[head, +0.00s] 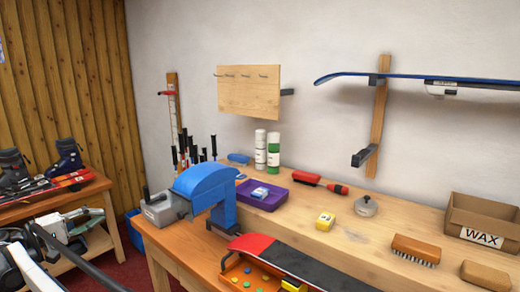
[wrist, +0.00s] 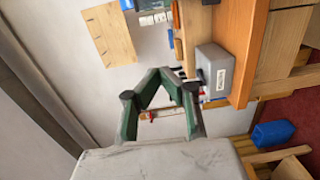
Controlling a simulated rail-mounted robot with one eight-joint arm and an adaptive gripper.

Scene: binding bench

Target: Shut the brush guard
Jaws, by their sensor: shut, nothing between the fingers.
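The brush guard looks to be the curved blue hood (head: 205,182) of the machine on the near bench in the head view. It sits tilted at the top of a blue upright, beside a grey box with a handle and label (head: 163,208). No brush shows clearly beneath it. My gripper (wrist: 162,74) has green fingers whose tips meet in the wrist view, with nothing held. The grey box also shows in the wrist view (wrist: 213,72), beyond and right of the fingers. I cannot clearly pick out the hood there. My gripper appears apart from the machine.
A red and black ski (head: 290,258) and an orange tray (head: 250,278) lie right of the machine. A purple tray (head: 270,202) and white and green bottles (head: 273,150) stand behind it. A side bench with boots (head: 68,160) is at left. A blue bin (wrist: 272,134) stands below.

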